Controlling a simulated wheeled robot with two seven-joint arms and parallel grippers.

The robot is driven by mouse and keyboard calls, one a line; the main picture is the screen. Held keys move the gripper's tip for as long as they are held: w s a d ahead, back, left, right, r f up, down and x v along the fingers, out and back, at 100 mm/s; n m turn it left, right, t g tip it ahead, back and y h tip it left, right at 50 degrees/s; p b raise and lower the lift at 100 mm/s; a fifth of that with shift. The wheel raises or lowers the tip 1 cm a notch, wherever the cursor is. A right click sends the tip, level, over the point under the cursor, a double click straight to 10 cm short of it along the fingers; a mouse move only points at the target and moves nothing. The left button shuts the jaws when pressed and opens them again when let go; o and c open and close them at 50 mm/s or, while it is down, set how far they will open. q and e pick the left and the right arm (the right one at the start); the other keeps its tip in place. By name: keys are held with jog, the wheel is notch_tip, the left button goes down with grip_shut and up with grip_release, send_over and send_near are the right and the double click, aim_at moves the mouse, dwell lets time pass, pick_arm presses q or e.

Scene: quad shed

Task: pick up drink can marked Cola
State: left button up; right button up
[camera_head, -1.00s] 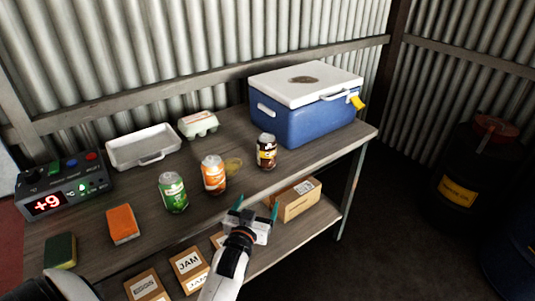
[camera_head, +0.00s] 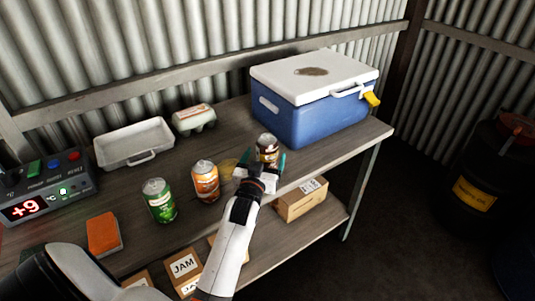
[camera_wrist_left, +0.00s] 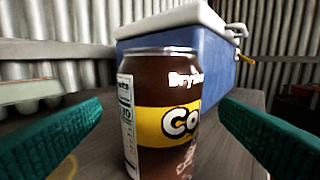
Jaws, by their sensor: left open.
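The brown Cola can (camera_head: 267,146) stands upright on the wooden shelf in front of the blue cooler. In the left wrist view the can (camera_wrist_left: 172,120) fills the middle, with a yellow band reading "Co". My left gripper (camera_head: 262,162) is at the can, open, with a green finger on each side of it. In the left wrist view the left gripper (camera_wrist_left: 172,125) shows gaps between both fingers and the can. The gripper hides the can's lower part in the head view. My right gripper is not in view.
An orange can (camera_head: 206,182) and a green can (camera_head: 159,201) stand left of the Cola can. The blue cooler (camera_head: 300,120) with white lid is close behind it. An egg carton (camera_head: 194,119) and a white tray (camera_head: 133,145) sit further back. Boxes lie on the lower shelf.

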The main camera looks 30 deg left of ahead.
pick_arm(q)
jog(key=x, duration=0.5)
jog(key=shift+w+a+f, duration=0.1)
jog(key=shift+w+f, duration=0.05)
jog(key=shift+w, duration=0.1)
jog(key=c, duration=1.2)
jog(key=shift+c, duration=0.5)
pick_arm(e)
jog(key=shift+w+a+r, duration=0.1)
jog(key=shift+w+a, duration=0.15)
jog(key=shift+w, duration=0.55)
